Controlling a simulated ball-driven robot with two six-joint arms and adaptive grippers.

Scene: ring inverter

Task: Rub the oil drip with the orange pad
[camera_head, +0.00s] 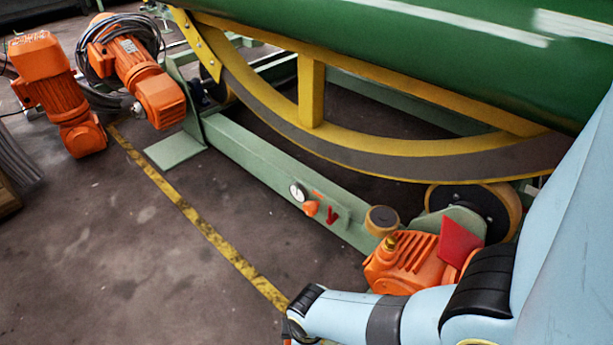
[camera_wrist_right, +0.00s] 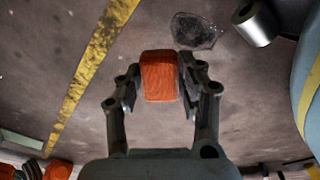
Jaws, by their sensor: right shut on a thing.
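The orange pad (camera_wrist_right: 159,78) is a small ribbed block in the right wrist view. My right gripper (camera_wrist_right: 158,90) is shut on it, with one finger on each side and the pad's far end sticking out past the fingertips. The oil drip (camera_wrist_right: 197,31) looks like a dark, glossy patch on the floor, beyond the pad and a little to its right in the picture. The pad appears apart from the patch; its height above the floor cannot be told. In the head view my right arm hides the pad and the drip. My left gripper is not in view.
A grey metal cylinder (camera_wrist_right: 256,24) is right of the drip. A yellow floor line (camera_head: 190,212) runs across open floor. The green frame (camera_head: 270,165), yellow ring (camera_head: 312,90) and orange motor (camera_head: 405,260) stand beyond my right arm. More orange motors (camera_head: 62,95) stand at left.

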